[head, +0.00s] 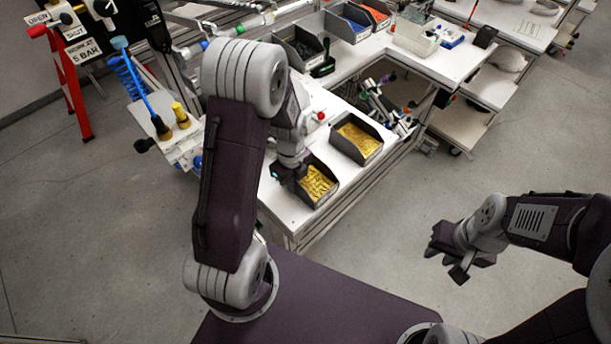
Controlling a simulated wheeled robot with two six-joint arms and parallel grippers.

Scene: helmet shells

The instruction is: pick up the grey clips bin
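A dark grey bin holding yellow pieces (333,191) stands near the front end of the white bench. A second grey bin with yellow contents (377,152) stands behind it to the right. The pieces are too small to tell which bin holds clips. My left gripper (287,176) is at the left rim of the nearer bin. Its fingers are dark and partly hidden, so I cannot tell whether it touches or grips the rim. My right gripper (446,264) is open and empty over the floor, well right of the bench.
The white bench (290,216) runs back to more grey bins, including one with blue contents (348,22) and one with orange contents (376,14). Open floor lies right of the bench.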

